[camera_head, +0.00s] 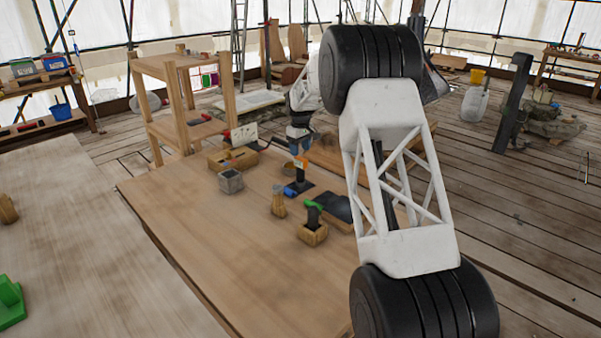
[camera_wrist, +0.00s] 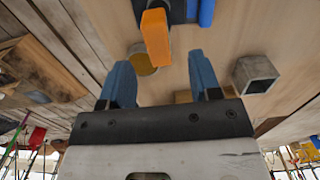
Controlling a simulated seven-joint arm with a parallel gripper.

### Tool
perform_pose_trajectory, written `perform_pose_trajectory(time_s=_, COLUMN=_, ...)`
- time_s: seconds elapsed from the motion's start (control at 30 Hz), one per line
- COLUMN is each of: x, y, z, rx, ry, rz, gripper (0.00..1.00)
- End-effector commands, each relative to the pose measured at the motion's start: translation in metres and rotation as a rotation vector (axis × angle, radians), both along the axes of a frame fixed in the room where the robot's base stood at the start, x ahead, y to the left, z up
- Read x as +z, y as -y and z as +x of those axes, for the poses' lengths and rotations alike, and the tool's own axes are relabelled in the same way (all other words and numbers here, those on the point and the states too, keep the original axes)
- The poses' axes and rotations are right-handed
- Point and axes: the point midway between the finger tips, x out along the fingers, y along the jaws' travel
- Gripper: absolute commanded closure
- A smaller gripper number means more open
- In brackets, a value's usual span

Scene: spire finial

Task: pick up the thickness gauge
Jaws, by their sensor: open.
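I cannot tell for certain which item is the thickness gauge. An upright tool with an orange top (camera_head: 300,164) and a dark lower part stands on the workbench; its orange end (camera_wrist: 155,35) is large at the top of the wrist view. A blue piece (camera_head: 290,191) lies at its foot and also shows in the wrist view (camera_wrist: 207,10). My gripper (camera_head: 300,149), with blue fingers, is above the bench behind the orange-topped tool. In the wrist view its fingers (camera_wrist: 160,68) are apart, with no object visibly held between them.
On the workbench (camera_head: 190,240) are a grey open box (camera_head: 231,181), a wooden box (camera_head: 230,159), a round bowl (camera_wrist: 141,62), a small wooden bottle-like item (camera_head: 278,202), and a wooden block (camera_head: 312,234) with a green-topped tool. The bench's front left is clear.

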Motion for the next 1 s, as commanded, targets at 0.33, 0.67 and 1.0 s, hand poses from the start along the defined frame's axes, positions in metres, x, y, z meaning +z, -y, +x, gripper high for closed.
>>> perform_pose_trajectory(time_s=0.33, x=-0.005, y=0.000, z=0.000, rx=0.000, ry=0.001, rz=0.000, gripper=0.43)
perform_pose_trajectory(time_s=0.67, x=-0.023, y=0.001, z=0.001, rx=0.000, ry=-0.001, rz=0.000, gripper=0.43)
perform_pose_trajectory(time_s=1.0, x=-0.055, y=0.001, z=0.002, rx=0.000, ry=0.000, rz=0.000, gripper=0.43)
